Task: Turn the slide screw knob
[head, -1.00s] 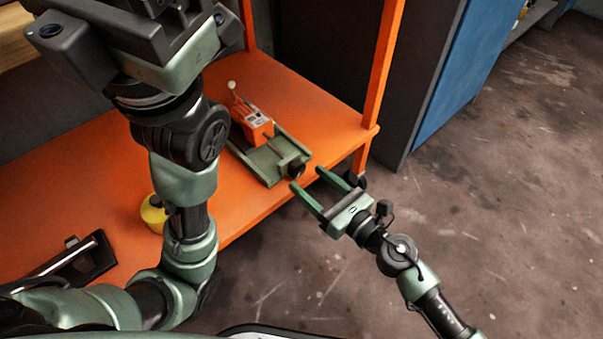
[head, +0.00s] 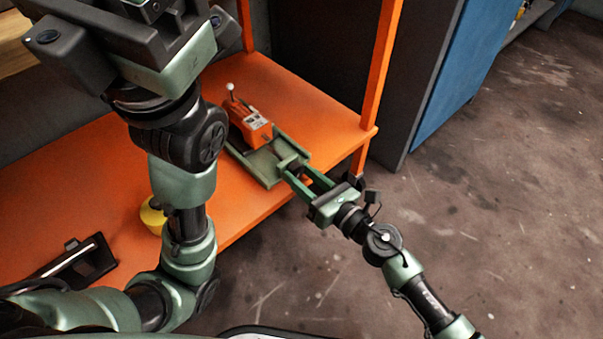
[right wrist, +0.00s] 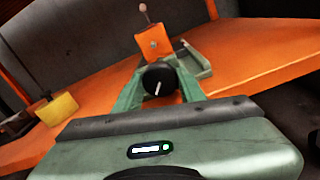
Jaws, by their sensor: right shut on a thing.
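The slide screw knob is a black round knob (right wrist: 160,79) with a white mark, at the near end of the green slide base (head: 262,170). An orange block (head: 249,121) with a white-tipped lever stands on the slide, and it also shows in the right wrist view (right wrist: 153,41). My right gripper (head: 303,177) reaches in from the right at the shelf edge. Its two green fingers lie on either side of the knob, shut on it, as the right wrist view (right wrist: 160,88) shows. The fingers partly hide the knob in the head view. My left arm fills the left; its gripper's fingers are not visible.
The slide stands on an orange shelf (head: 310,105) with an orange upright post (head: 381,65) at its right corner. A yellow object (head: 152,216) and a black bracket-like item (head: 78,266) lie to the left. Open floor is at the right.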

